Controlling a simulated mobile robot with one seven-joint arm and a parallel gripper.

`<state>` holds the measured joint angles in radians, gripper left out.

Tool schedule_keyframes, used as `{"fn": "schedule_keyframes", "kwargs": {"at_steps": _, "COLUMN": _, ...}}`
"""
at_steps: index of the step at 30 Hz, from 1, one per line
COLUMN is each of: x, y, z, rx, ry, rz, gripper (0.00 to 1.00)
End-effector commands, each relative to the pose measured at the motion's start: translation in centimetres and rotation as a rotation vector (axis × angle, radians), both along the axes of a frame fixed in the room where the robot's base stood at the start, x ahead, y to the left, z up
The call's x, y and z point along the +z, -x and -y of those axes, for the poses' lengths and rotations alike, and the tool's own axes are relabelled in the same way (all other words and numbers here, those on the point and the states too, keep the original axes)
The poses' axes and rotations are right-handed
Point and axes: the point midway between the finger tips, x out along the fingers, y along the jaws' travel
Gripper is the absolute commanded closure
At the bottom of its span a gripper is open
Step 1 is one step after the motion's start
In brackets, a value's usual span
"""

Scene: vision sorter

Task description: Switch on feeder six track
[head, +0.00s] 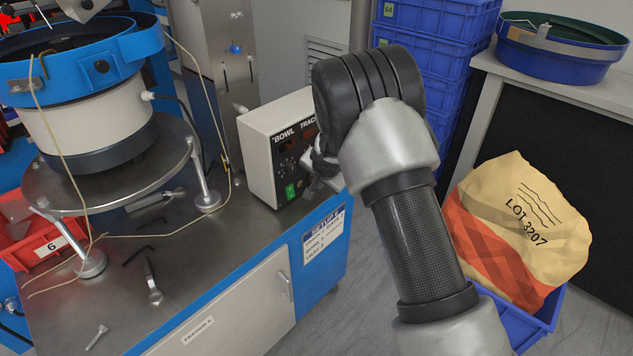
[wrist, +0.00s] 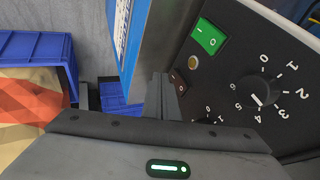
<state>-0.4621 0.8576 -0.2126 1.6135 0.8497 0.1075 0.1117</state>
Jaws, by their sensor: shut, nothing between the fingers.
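A white control box (head: 259,171) with a black panel lettered "BOWL" and "TRAC…" stands at the bench's right end. Its green rocker switch (head: 290,191) also shows in the wrist view (wrist: 208,37), marked I and O. Beside it in the wrist view is a dark, unlit rocker switch (wrist: 178,82), partly hidden by my fingers. A black knob (wrist: 260,89) with a numbered dial sits right of them. My gripper (wrist: 160,90) is shut and empty, its tips right by the dark rocker; I cannot tell if they touch. In the head view my arm covers the panel's right part.
The vibratory bowl feeder (head: 95,115) stands on a round plate at left, with a loose cable and tools on the bench (head: 190,260). Blue crates (head: 420,85) stand behind my arm. A sack (head: 520,225) marked "LOT 3207" sits in a blue bin at right.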

Motion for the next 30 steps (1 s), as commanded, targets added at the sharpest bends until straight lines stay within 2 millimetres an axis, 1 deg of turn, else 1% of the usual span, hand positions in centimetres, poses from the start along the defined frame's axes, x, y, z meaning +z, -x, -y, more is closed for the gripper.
{"fn": "schedule_keyframes", "kwargs": {"at_steps": 1, "x": -0.1, "y": -0.4, "z": -0.4, "rx": 0.001, "ry": 0.002, "rz": 0.001, "gripper": 1.00}}
{"fn": "schedule_keyframes", "kwargs": {"at_steps": 6, "x": -0.2, "y": -0.9, "z": -1.1, "rx": -0.002, "ry": 0.001, "rz": 0.000, "gripper": 1.00}}
{"fn": "schedule_keyframes", "kwargs": {"at_steps": 23, "x": -0.5, "y": -1.3, "z": -1.5, "rx": -0.002, "ry": 0.000, "rz": 0.000, "gripper": 1.00}}
{"fn": "schedule_keyframes", "kwargs": {"at_steps": 30, "x": 0.1, "y": -1.3, "z": -1.6, "rx": -0.002, "ry": 0.000, "rz": 0.000, "gripper": 1.00}}
